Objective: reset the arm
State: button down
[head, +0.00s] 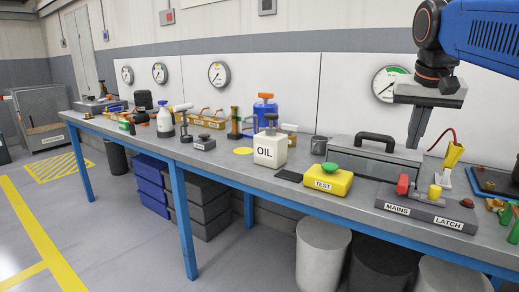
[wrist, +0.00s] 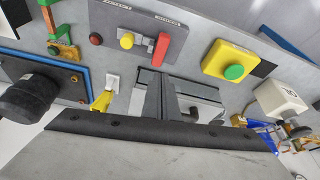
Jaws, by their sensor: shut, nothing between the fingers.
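My gripper (head: 416,140) hangs from my blue arm at the upper right of the head view. Its fingers are together with nothing between them, pointing down. They are in front of the wall, over the right end of the grey toolbox (head: 372,158); whether they touch it I cannot tell. In the wrist view the closed fingers (wrist: 160,78) point toward the MAINS/LATCH panel (wrist: 185,20). The panel also shows in the head view (head: 425,212), with a red lever (head: 403,184), a yellow knob (head: 434,192) and a red button (head: 467,203).
The long workbench (head: 225,165) is crowded. A yellow TEST box (head: 328,184) with a green button and a white OIL can (head: 270,150) stand left of the panel. A yellow tool (head: 453,154) stands behind it. Drums (head: 322,255) are under the bench; the floor at left is open.

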jog(key=s+a+f+n, duration=0.1)
jog(key=s+a+f, duration=0.1)
jog(key=s+f, duration=0.4)
jog(key=s+a+f+n+y, duration=0.1)
jog(key=s+f, duration=0.6)
jog(key=f, duration=0.7)
jog(key=s+a+f+n+t, duration=0.1)
jog(key=s+a+f+n, duration=0.2)
jog(key=s+f, duration=0.3)
notch_tip(320, 180, down, 4)
jog(key=shift+s+a+r+y, duration=0.1)
jog(key=shift+s+a+y, duration=0.25)
jog(key=shift+a, duration=0.4)
jog(key=shift+w, duration=0.1)
